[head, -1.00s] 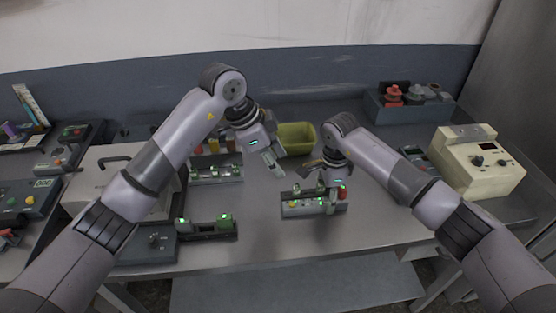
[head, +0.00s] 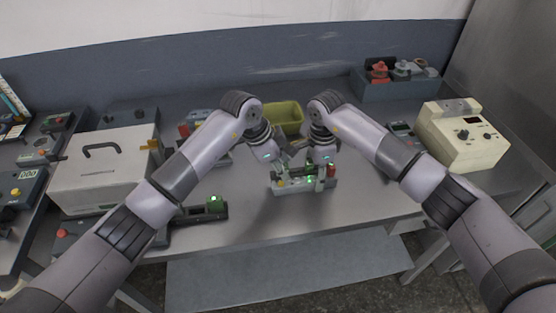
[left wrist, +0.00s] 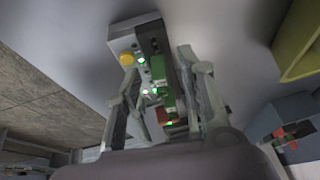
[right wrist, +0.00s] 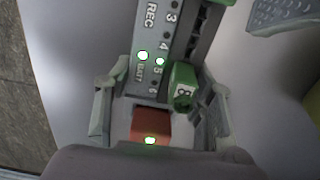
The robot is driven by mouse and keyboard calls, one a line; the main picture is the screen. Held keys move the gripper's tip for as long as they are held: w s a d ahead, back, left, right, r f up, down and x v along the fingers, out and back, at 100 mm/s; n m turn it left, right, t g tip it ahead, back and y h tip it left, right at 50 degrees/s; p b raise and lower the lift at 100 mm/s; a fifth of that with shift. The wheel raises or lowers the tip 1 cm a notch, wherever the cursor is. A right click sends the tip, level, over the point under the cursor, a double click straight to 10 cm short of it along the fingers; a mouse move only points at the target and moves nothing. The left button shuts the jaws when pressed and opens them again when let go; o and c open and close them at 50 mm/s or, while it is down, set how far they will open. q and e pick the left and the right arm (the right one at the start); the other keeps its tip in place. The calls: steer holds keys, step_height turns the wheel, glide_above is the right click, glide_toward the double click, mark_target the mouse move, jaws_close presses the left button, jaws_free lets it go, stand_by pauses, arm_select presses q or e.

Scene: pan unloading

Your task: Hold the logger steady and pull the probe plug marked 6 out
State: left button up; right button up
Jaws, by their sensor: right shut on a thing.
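The logger (head: 290,187) is a grey box with small lights, a yellow button (left wrist: 127,58) and a row of green plugs. My right gripper (right wrist: 160,100) is shut on the logger's end, a finger at each side, with a red-orange part (right wrist: 150,125) between them. A green plug (right wrist: 183,80) stands beside the printed 5 and 6; its own mark looks like 8 or 6, I cannot tell which. My left gripper (left wrist: 158,75) is open above the logger, its fingers apart on either side of the green plugs (left wrist: 160,75); I cannot tell whether they touch.
A yellow-green bin (head: 287,117) stands behind the logger. A cream instrument (head: 465,135) stands at the right. The tabletop in front of the logger is clear.

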arm_select(q)
steer(key=shift+c, duration=0.4)
jaws_close()
stand_by(0.4)
